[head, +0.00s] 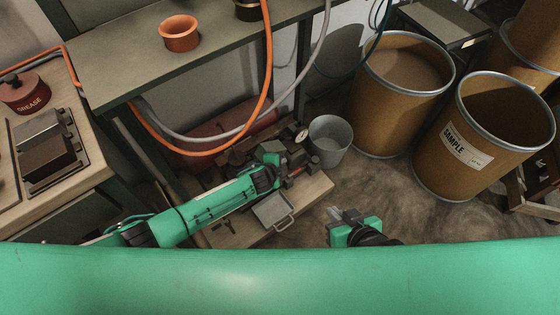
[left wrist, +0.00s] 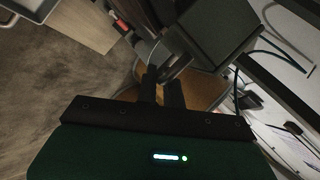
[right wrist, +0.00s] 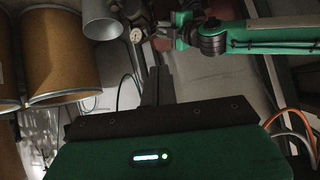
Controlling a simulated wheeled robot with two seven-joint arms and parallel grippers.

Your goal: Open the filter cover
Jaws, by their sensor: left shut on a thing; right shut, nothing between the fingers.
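My left gripper (head: 280,170) is low over the wooden board, beside the machine with the gauge. In the left wrist view its fingers (left wrist: 162,92) are shut on a small grey part, which looks like a handle next to a dark box (left wrist: 212,32). I cannot tell for sure that this part is the filter cover. A grey boxy piece with a loop handle (head: 273,211) lies on the board just in front of my left gripper. My right gripper (head: 338,215) is shut and empty above the floor to the right. Its fingers also show in the right wrist view (right wrist: 156,86).
A grey bucket (head: 329,141) stands beside the machine. Brown drums (head: 478,137) stand on the right. An orange hose (head: 267,75) hangs from the workbench (head: 110,70) above my left arm. The floor between the board and drums is clear.

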